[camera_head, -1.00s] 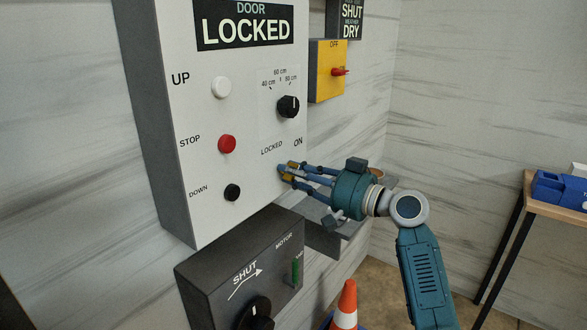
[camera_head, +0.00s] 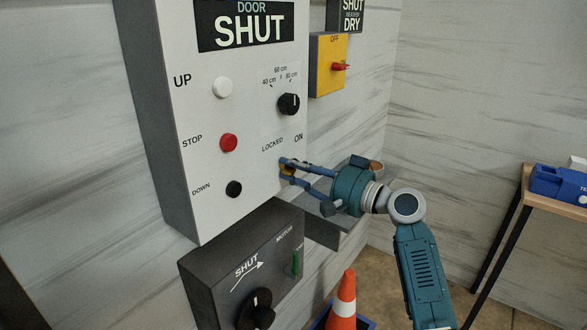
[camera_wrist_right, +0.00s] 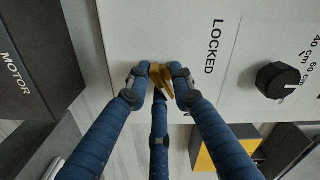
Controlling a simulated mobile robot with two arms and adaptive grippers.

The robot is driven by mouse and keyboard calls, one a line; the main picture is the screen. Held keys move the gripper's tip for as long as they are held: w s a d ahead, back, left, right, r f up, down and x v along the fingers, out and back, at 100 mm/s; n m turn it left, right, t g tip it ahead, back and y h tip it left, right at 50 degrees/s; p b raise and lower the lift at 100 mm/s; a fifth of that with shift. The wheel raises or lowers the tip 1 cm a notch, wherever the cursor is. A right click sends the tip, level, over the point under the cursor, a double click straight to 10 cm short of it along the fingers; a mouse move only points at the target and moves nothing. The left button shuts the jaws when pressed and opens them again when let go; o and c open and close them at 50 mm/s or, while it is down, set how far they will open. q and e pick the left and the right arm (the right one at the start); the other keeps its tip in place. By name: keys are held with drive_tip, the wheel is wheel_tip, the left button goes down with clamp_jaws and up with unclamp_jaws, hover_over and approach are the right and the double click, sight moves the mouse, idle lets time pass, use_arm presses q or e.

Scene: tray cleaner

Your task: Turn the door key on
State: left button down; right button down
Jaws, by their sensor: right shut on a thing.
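The white control panel (camera_head: 212,165) fills the left and middle of the head view. Its display (camera_head: 247,26) reads DOOR SHUT. The door key sits below the LOCKED and ON labels, mostly hidden by my fingers in the head view. In the right wrist view the brass-coloured key (camera_wrist_right: 161,77) shows between my fingertips. My right gripper (camera_head: 286,167) is shut on the key, with its fingers close to the panel face; it also shows in the wrist view (camera_wrist_right: 160,80). My left gripper is not in view.
A black knob (camera_head: 288,104) and white, red and black buttons are on the panel. A dark motor box (camera_head: 235,265) is below. A yellow box (camera_head: 328,66) with a red switch is to the right. A traffic cone (camera_head: 343,303) and a table (camera_head: 559,193) stand farther right.

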drive_tip(key=shift+d+f, duration=0.1)
drive_tip(key=shift+f, duration=0.1)
drive_tip(key=c, duration=1.7)
unclamp_jaws()
drive_tip(key=shift+o, duration=0.2)
drive_tip(key=shift+w+d, duration=0.1)
drive_tip(key=shift+w, duration=0.05)
drive_tip(key=v, duration=1.2)
